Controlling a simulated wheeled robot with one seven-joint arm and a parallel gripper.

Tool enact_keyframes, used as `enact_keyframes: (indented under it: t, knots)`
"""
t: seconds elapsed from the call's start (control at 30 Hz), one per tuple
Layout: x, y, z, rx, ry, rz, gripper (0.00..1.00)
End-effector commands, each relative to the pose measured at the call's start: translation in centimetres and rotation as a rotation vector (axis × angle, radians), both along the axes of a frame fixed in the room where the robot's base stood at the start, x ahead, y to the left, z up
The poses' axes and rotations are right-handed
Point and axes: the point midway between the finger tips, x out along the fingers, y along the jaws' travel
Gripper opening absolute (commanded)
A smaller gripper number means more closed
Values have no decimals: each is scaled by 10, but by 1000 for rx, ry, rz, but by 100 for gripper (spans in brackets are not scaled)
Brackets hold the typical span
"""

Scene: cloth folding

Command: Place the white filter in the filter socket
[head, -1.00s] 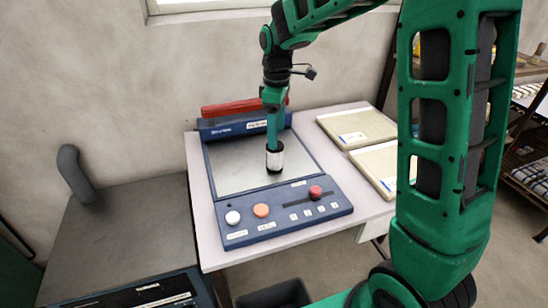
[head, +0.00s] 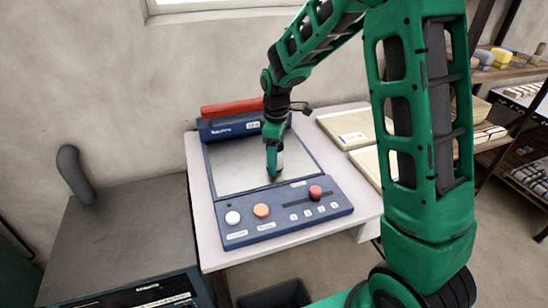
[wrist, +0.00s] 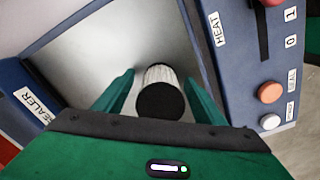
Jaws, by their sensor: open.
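The white filter (wrist: 159,76) is a small ribbed white cylinder with a dark end cap. It stands on the grey metal plate of the blue sealer (head: 240,237). In the wrist view it lies between the two green fingers of my gripper (wrist: 158,84), its dark end toward the camera. In the head view the filter (head: 280,160) is partly hidden behind my gripper (head: 272,168), which is low over the plate.
The sealer has white, orange and red knobs along its front and a red bar (head: 231,107) behind. Flat beige boxes (head: 345,127) lie on the table to the right. A dark grey bench (head: 120,225) with an upright bent pipe (head: 73,172) stands at left.

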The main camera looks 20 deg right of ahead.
Motion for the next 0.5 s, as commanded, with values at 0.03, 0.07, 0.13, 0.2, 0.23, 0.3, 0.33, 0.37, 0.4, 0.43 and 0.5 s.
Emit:
enact_keyframes:
  t: [0.03, 0.07, 0.13, 0.2, 0.23, 0.3, 0.33, 0.37, 0.4, 0.43, 0.5]
  knots:
    - [0, 0, 0, 0, 0, 0, 64]
    - [0, 0, 0, 0, 0, 0, 64]
    - [0, 0, 0, 0, 0, 0, 64]
    - [0, 0, 0, 0, 0, 0, 52]
    - [0, 0, 0, 0, 0, 0, 45]
    - [0, 0, 0, 0, 0, 0, 28]
    - [0, 0, 0, 0, 0, 0, 21]
    - [0, 0, 0, 0, 0, 0, 20]
    - [0, 0, 1, 0, 0, 0, 16]
    - [0, 0, 1, 0, 0, 0, 16]
    - [0, 0, 1, 0, 0, 0, 16]
